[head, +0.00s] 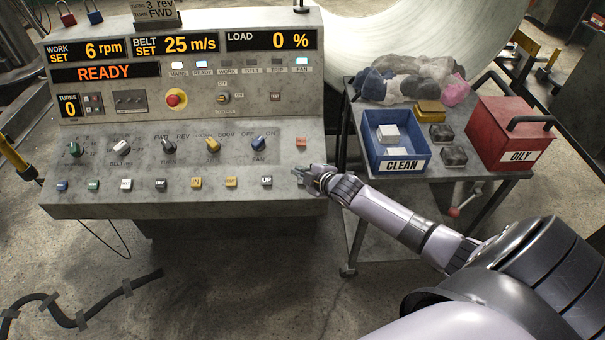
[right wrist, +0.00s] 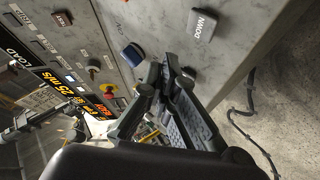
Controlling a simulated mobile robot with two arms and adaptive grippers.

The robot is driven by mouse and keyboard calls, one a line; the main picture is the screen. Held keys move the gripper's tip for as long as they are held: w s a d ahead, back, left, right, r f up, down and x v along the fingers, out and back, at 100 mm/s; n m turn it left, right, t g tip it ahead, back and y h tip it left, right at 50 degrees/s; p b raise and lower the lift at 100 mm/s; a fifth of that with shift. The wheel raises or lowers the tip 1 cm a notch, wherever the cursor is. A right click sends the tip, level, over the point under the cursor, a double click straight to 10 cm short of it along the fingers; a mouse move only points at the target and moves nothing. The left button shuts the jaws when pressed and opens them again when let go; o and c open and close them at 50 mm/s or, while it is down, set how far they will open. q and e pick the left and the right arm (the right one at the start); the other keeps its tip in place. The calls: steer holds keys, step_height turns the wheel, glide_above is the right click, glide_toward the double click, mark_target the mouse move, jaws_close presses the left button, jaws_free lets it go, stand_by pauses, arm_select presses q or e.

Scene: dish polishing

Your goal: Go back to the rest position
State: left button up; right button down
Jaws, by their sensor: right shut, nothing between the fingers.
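My right gripper (head: 302,174) is at the lower right corner of the grey control console (head: 225,200). Its arm comes in from the lower right. Its fingers are shut with nothing between them, and the fingertips also show in the right wrist view (right wrist: 162,75). In that view the DOWN button (right wrist: 202,25) and the blue knob (right wrist: 132,55) lie on the panel beyond the fingertips. In the head view the gripper covers the place of the DOWN button, right of the UP button (head: 266,181). I cannot tell whether the fingers touch the panel. My left gripper is out of view.
A cart right of the console carries a blue CLEAN bin (head: 397,165), a red OILY box (head: 509,133) and a pile of rags (head: 412,80). The console display reads READY (head: 104,73). A taped cable (head: 82,310) lies on the floor at lower left.

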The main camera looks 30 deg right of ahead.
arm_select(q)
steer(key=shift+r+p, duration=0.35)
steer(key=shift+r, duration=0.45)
